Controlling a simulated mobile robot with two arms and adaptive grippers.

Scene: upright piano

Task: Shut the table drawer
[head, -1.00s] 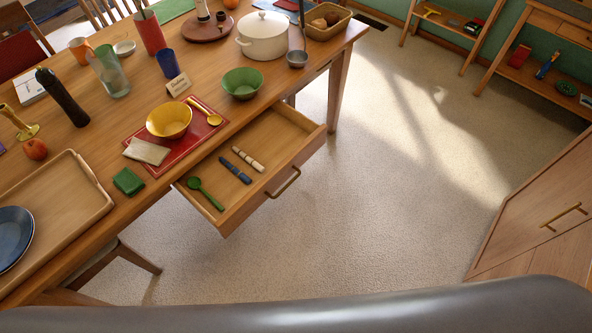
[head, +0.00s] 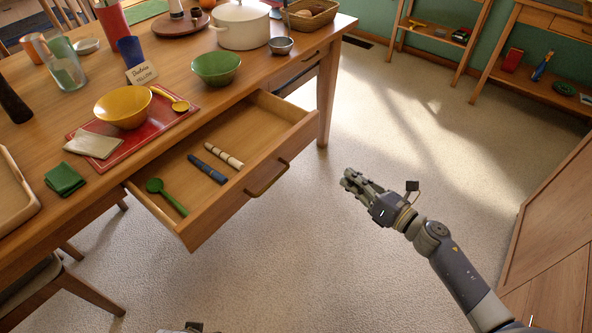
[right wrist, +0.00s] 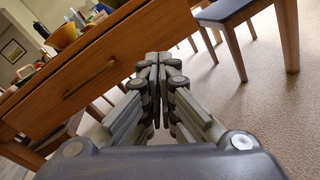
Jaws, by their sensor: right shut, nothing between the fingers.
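The table drawer (head: 232,197) is pulled out from the wooden table (head: 105,205). It holds a green spoon (head: 166,196), a dark blue item (head: 208,170) and a pale banded item (head: 222,156). The drawer's bar handle (head: 267,178) is on its front, and the handle also shows in the right wrist view (right wrist: 89,79). My right gripper (head: 347,180) is shut and empty, to the right of the drawer front and apart from it. In the right wrist view its closed fingers (right wrist: 157,62) point past the drawer front. Only a small part at the bottom edge may be my left arm; its gripper cannot be made out.
On the tabletop above the drawer are a yellow bowl (head: 123,106) on a red tray (head: 160,124), a green bowl (head: 216,67) and a white pot (head: 242,24). A table leg (head: 327,95) stands right of the drawer. The carpet around my right gripper is clear.

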